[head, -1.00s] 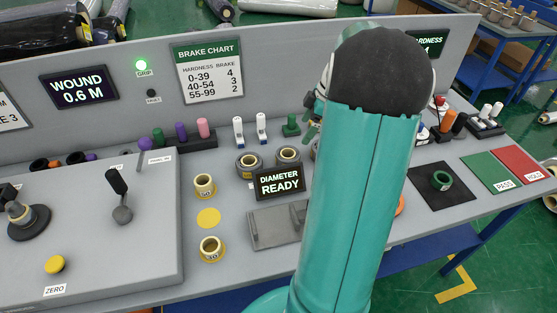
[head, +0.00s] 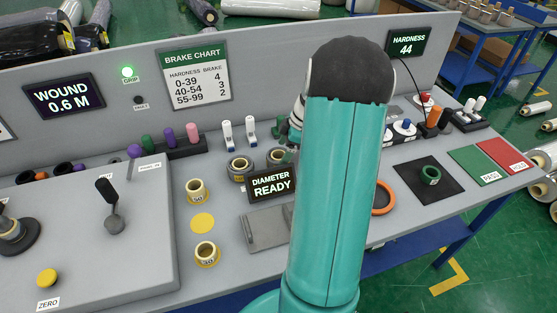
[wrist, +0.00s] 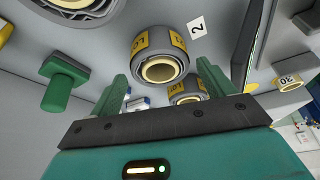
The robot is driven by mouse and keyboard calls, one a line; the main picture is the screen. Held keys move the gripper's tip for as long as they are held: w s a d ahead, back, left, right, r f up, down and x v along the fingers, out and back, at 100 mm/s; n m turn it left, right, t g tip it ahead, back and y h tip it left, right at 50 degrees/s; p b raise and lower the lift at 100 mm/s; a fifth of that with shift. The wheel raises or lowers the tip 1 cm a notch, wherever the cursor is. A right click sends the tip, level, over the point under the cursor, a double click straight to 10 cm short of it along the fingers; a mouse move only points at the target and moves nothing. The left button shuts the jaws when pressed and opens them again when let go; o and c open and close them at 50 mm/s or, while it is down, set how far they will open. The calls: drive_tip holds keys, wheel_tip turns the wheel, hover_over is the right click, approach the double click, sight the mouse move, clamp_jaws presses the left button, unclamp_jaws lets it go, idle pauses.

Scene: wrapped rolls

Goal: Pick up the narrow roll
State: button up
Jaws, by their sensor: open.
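Two grey wrapped rolls with pale cores stand on the bench behind the diameter display in the head view: a left roll (head: 240,168) and a right roll (head: 279,158). I cannot tell which is the narrow one. In the wrist view, a larger-looking roll with yellow labels (wrist: 143,46) and a second roll (wrist: 187,87) show around the space between my fingers. My gripper (wrist: 163,70) is open, its green fingers apart and nothing held. In the head view my arm hides most of the gripper.
A diameter display (head: 271,184) reads READY, with a grey fixture (head: 264,230) in front. Yellow rings (head: 196,190) stand left. A green peg (wrist: 65,84) is near my fingers in the wrist view. A black mat (head: 410,184) with a green ring lies right.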

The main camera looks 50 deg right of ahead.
sight(278, 157)
drive_tip(key=x, duration=0.4)
drive_tip(key=shift+w+f, duration=0.15)
drive_tip(key=shift+f, duration=0.05)
drive_tip(key=c, duration=0.9)
drive_tip(key=shift+r, duration=0.1)
